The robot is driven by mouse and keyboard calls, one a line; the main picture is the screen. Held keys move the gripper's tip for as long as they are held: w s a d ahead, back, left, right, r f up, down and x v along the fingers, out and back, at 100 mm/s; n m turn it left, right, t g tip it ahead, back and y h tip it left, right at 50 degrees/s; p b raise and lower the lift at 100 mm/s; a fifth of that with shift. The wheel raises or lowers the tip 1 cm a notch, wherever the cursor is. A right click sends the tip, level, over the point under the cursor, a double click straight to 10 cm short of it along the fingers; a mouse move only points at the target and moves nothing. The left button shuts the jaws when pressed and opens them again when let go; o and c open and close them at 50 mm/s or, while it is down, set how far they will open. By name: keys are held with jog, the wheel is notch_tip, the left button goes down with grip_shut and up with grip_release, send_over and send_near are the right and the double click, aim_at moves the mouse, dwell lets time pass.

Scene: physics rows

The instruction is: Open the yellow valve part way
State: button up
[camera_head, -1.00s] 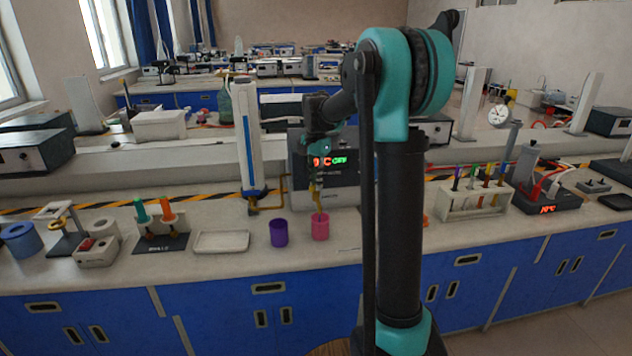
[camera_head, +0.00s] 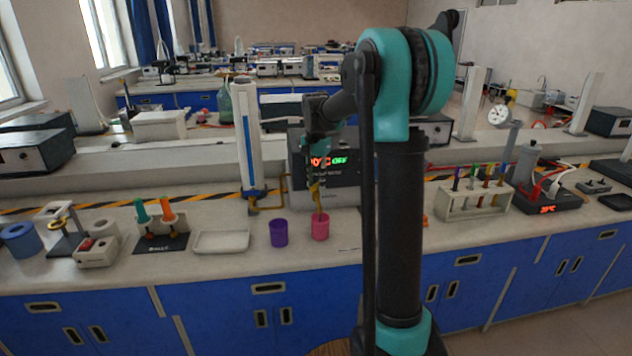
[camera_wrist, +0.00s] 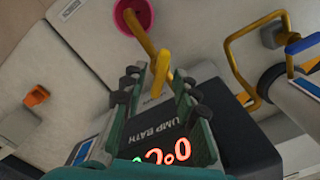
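A yellow valve handle (camera_wrist: 160,72) shows in the wrist view on the front of the pump bath (camera_wrist: 190,135). A yellow spout (camera_wrist: 140,34) runs from near it to the pink cup (camera_wrist: 131,12). My gripper (camera_wrist: 158,80) is open, its fingers apart on either side of the yellow handle with gaps visible; I cannot tell whether either finger touches it. In the head view, my gripper (camera_head: 317,160) is in front of the pump bath (camera_head: 345,185), above the spout (camera_head: 317,199) and pink cup (camera_head: 320,228). The handle is hard to make out there.
A purple cup (camera_head: 279,232) stands left of the pink cup, and a white tray (camera_head: 221,242) further left. A blue-and-white column (camera_head: 247,140) with a yellow tube (camera_head: 270,208) stands close left of the bath. A test-tube rack (camera_head: 475,200) is to the right.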

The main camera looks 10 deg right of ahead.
aim_at(316, 184)
notch_tip(316, 184, up, 12)
dwell(0.8)
